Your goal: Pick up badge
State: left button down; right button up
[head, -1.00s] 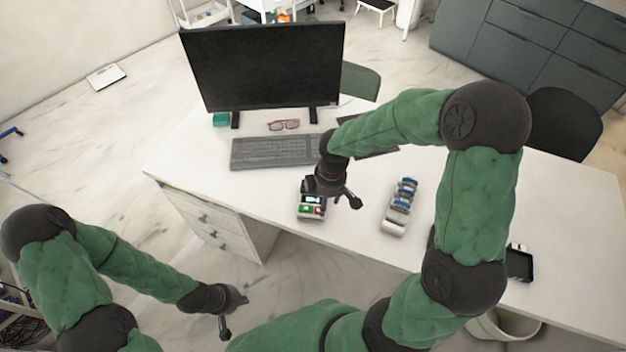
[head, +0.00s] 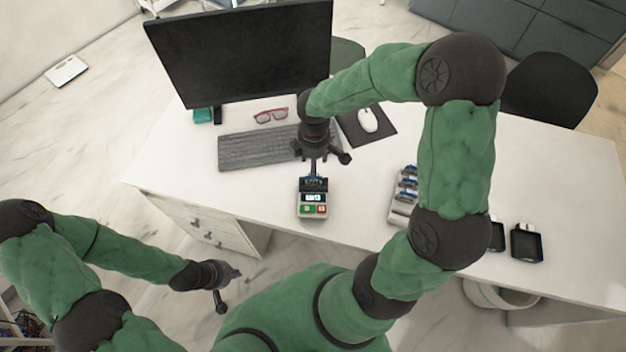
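I cannot tell for certain which thing is the badge. Two dark flat pieces with light clip-like tops, the right one (head: 527,244) and the left one (head: 497,237), lie on the right of the desk and look most like badges. A small blue and dark piece (head: 314,184) is at the top end of a card terminal (head: 313,206), below my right gripper (head: 321,158). The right gripper's fingers are spread, and I see nothing held between them. My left gripper (head: 228,289) is open and empty, in front of the desk at lower left.
The white desk (head: 270,195) carries a monitor (head: 245,50), keyboard (head: 258,148), red glasses (head: 270,116), and a mouse (head: 368,119) on a dark mat. A rack with blue items (head: 402,205) is partly behind my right arm. A dark chair (head: 552,88) stands behind the desk.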

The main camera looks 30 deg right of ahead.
aim_at(314, 182)
notch_tip(314, 182, down, 7)
jog(key=shift+a+b, duration=0.1)
jog(key=shift+b, duration=1.05)
jog(key=c, duration=1)
